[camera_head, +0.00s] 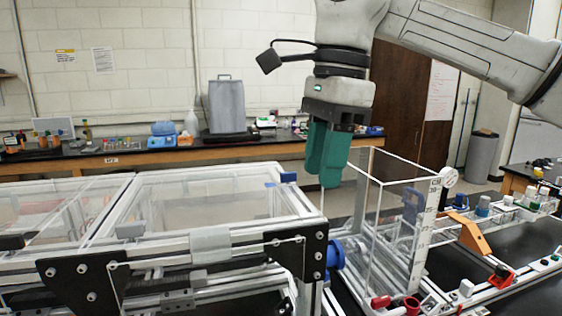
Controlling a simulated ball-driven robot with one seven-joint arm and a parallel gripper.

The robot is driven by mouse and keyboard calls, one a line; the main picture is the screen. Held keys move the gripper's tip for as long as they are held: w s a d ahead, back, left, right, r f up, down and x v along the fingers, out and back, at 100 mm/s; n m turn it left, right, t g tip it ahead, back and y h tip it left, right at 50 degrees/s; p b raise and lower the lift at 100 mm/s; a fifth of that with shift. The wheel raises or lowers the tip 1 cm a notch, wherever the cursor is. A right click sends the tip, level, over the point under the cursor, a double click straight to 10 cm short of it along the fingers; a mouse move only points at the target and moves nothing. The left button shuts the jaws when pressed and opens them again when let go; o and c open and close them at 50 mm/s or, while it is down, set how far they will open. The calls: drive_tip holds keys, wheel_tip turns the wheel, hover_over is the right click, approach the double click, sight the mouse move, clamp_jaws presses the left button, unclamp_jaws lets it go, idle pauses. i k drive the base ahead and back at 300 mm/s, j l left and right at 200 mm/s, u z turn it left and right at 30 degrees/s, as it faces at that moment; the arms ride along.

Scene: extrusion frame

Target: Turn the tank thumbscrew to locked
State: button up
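A clear tank (385,225) with pale edges stands right of centre and carries a scale strip at its right corner. A round white knob (448,176) sits at the top of that strip. A blue round knob (337,256) shows at the tank's lower left, by a black plate. I cannot tell for certain which knob is the tank thumbscrew, nor whether it is locked. My gripper (326,170) points down with teal fingers, above and in front of the tank's left side, apart from both knobs. The fingers overlap in this view, so their gap is unclear. Nothing shows held.
A framed enclosure with clear panels (215,195) fills the left, with a black corner plate (300,250). Right of the tank are an orange bracket (468,233), a red part (501,277) and a rack of bottles (510,203). A bench (240,146) runs along the back wall.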

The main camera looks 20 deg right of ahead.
sight(287, 177)
drive_tip(key=i, duration=0.85)
